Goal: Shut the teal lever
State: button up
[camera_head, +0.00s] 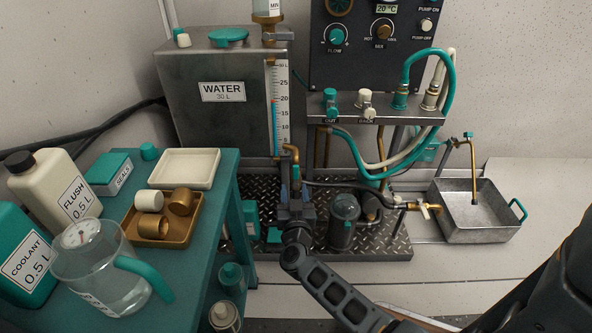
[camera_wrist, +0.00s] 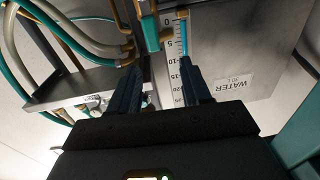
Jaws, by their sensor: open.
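A small teal lever (camera_head: 296,172) stands at a brass pipe (camera_head: 291,152) below the water tank's front right corner. In the wrist view the teal lever (camera_wrist: 149,32) hangs beside a brass fitting, just beyond my left-hand fingertip. My gripper (camera_head: 290,188) is in front of the pipe, fingers pointing at the tank. In the wrist view my gripper (camera_wrist: 165,62) is open, with nothing held between the fingers. I cannot tell whether a finger touches the lever. In the head view my gripper hides the lower part of the pipe.
The water tank (camera_head: 190,120) with its level scale (camera_head: 280,110) stands close behind. A hose rack (camera_head: 375,117) is to the right, above a dark canister (camera_head: 343,222). A teal table (camera_head: 215,205) with bottles and a jug is left. A metal tray (camera_head: 480,233) stands far right.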

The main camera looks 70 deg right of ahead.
aim_at(296, 170)
jog(key=shift+m+g, duration=0.4)
jog(key=shift+g, duration=0.3)
jog(key=b+x, duration=0.3)
jog(key=x, duration=0.6)
jog(key=shift+s+d+f, duration=0.1)
jog(key=shift+d+f, duration=0.05)
jog(key=shift+d, duration=0.05)
jog(key=shift+w+d, duration=0.25)
jog(key=shift+d, duration=0.35)
jog(key=shift+c, duration=0.4)
grip_shut()
